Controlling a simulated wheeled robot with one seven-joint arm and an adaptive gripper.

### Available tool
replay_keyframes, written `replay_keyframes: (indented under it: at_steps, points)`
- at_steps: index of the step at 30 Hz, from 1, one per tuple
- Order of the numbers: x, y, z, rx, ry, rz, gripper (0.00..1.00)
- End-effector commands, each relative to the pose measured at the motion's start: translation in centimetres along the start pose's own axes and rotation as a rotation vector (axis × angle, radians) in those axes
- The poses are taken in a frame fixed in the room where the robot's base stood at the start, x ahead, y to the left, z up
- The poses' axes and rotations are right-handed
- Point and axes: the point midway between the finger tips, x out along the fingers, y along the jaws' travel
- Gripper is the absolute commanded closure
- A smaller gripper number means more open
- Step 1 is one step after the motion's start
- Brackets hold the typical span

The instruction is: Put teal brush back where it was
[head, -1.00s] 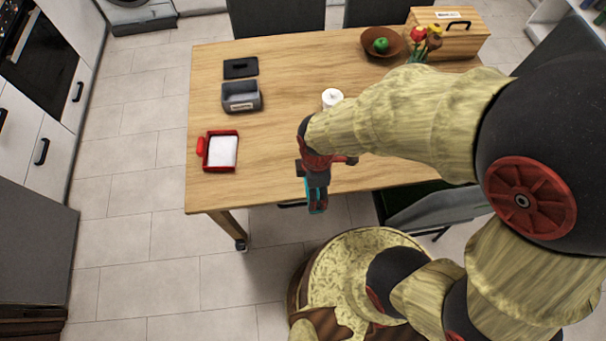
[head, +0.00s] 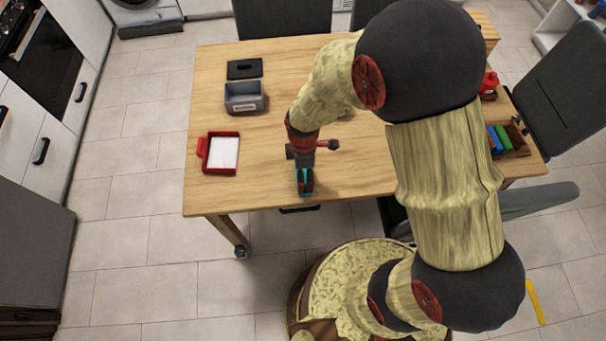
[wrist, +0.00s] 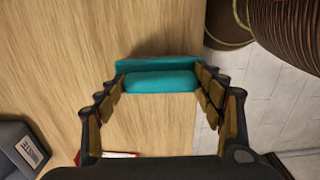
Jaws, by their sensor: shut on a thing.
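The teal brush (head: 306,184) is held in my gripper (head: 304,176) at the table's front edge in the head view. In the wrist view the teal brush (wrist: 160,82) lies crosswise between the two fingers of my gripper (wrist: 158,76), which are shut on it. I cannot tell whether the brush touches the table or hangs just above it. A wooden box (head: 519,152) with blue and green items stands at the table's right end.
A red tray with white contents (head: 222,154) lies on the left of the wooden table (head: 265,185). Behind it are a grey labelled bin (head: 244,98) and a black flat piece (head: 244,68). Dark chairs (head: 565,85) stand around. My arm hides the table's back right.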

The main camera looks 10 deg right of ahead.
Motion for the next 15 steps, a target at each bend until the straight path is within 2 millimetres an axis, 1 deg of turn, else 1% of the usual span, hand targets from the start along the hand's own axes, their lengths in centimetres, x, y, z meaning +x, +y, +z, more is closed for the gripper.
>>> replay_keyframes:
  at_steps: [1,2,9,13,14,15]
  points:
    - [0.82,0.04,-0.02,0.0,0.0,0.0,0.53]
    - [0.96,0.06,-0.02,0.0,0.0,0.001,0.53]
    - [0.82,0.09,-0.04,0.0,0.001,0.002,0.53]
    - [1.17,0.07,-0.03,0.0,0.001,0.002,0.53]
    - [1.2,0.07,-0.03,0.0,0.001,0.002,0.32]
    - [1.15,0.07,-0.03,0.0,0.001,0.002,0.29]
